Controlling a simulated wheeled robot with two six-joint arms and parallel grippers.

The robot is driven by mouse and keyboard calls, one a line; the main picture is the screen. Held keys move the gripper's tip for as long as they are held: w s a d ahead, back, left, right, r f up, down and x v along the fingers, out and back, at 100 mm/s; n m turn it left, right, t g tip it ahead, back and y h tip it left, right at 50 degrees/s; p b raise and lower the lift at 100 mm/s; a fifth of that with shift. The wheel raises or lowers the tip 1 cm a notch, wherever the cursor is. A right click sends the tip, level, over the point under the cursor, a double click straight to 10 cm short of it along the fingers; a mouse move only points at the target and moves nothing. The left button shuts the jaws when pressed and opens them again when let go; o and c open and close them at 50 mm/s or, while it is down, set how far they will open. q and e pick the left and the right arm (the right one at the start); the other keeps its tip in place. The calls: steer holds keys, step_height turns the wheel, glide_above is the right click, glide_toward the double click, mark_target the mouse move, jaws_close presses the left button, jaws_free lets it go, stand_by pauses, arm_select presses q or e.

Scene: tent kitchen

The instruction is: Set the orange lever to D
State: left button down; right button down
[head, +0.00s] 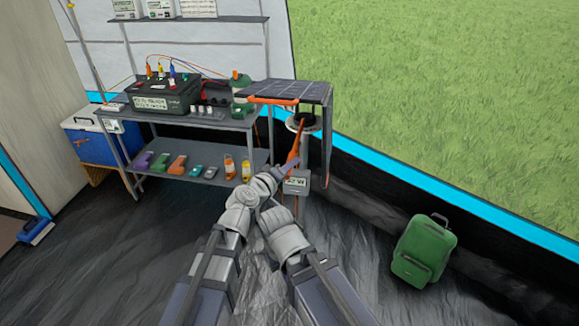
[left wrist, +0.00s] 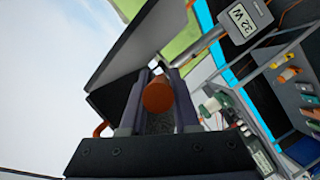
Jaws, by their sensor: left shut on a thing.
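The orange lever (head: 294,150) slants down from a round dark hub (head: 302,121) beneath a tilted solar panel (head: 293,91). My left gripper (head: 287,166) is at its lower end. In the left wrist view the lever's round orange end (left wrist: 158,95) sits between the two dark fingers of my left gripper (left wrist: 156,110), which is shut on it. A grey meter (head: 295,184) stands below the panel. It also shows in the left wrist view (left wrist: 238,24), reading 32 W. No letter D is legible. My right arm reaches in beside the left, but its gripper is hidden.
A grey shelf unit (head: 190,121) left of the panel holds a black battery box (head: 165,98) and several small items. A blue cooler (head: 92,146) stands at far left. The dark floor between is mostly clear.

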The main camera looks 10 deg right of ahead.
arm_select(q)
steer(key=c, duration=0.7)
jaws_free()
steer(key=shift+o, duration=0.2)
step_height(320, 180, up, 10)
steer(key=p, duration=1)
